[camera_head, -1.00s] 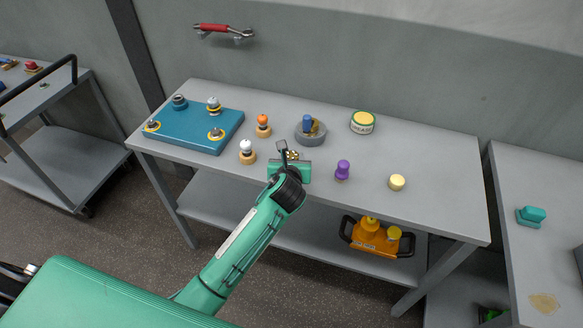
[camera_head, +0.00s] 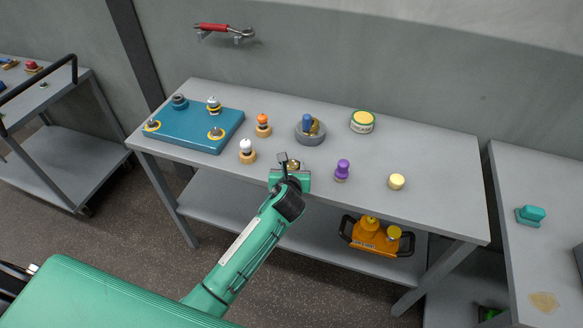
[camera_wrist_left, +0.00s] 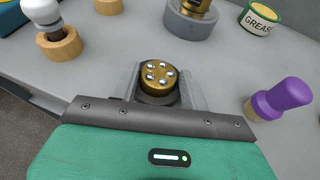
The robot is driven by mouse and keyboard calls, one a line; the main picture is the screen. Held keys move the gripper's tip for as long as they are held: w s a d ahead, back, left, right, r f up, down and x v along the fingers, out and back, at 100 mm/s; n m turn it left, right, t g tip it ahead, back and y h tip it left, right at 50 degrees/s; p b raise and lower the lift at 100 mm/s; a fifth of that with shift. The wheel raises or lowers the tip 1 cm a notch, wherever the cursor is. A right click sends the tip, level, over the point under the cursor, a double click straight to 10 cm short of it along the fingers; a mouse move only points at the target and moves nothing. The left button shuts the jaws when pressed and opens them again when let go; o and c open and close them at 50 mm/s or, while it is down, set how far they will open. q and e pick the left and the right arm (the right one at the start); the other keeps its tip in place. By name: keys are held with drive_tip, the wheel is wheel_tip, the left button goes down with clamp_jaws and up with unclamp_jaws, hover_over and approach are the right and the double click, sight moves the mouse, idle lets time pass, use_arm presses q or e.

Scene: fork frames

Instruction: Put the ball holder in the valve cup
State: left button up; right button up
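The ball holder is a round brass disc with several silver balls on top and a dark base; it shows in the left wrist view (camera_wrist_left: 158,76) and in the head view (camera_head: 294,164). My left gripper (camera_head: 289,162) has its fingers close against both sides of it, and it appears shut on the holder, near the table's front edge. The underside of the holder is hidden. A grey round cup (camera_head: 311,138), which looks like the valve cup, stands behind with a blue-topped piece and a brass piece in it. My right gripper is not in view.
A purple-knobbed piece (camera_head: 343,170) and a cream piece (camera_head: 397,182) stand to the right. White-topped (camera_head: 247,151) and orange-topped (camera_head: 263,125) pieces stand left, beside a teal board (camera_head: 185,128). A grease tin (camera_head: 362,122) is behind.

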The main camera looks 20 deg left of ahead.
use_arm(q)
drive_tip(key=v, duration=1.2)
drive_tip(key=shift+r+b, duration=0.15)
drive_tip(key=shift+b, duration=0.15)
drive_tip(key=shift+a, duration=0.1)
wheel_tip(320, 180, down, 20)
drive_tip(key=s+n+g+h, duration=0.1)
drive_tip(key=s+n+g, duration=0.1)
drive_tip(key=n+g, duration=0.3)
drive_tip(key=s+a+f+n+g+h, duration=0.15)
drive_tip(key=s+f+n, duration=0.3)
drive_tip(key=f, duration=0.45)
drive_tip(key=s+a+f+n, duration=0.2)
drive_tip(key=s+f+n, duration=0.3)
drive_tip(key=f, duration=0.4)
drive_tip(key=s+a+f+n+g, duration=0.2)
drive_tip(key=s+f+n, duration=0.3)
drive_tip(key=s, duration=0.6)
drive_tip(key=s+a+f+n+g, duration=0.1)
drive_tip(key=s+f+n, duration=0.5)
drive_tip(key=s, duration=0.6)
drive_tip(key=s+a+f+n+g, duration=0.2)
drive_tip(key=s+f+n, duration=0.3)
drive_tip(key=s+f, duration=0.4)
drive_tip(key=s+a, duration=0.1)
drive_tip(key=s, duration=0.2)
drive_tip(key=shift+s+a+g, duration=0.25)
drive_tip(key=shift+a+g, duration=0.05)
drive_tip(key=shift+g, duration=0.05)
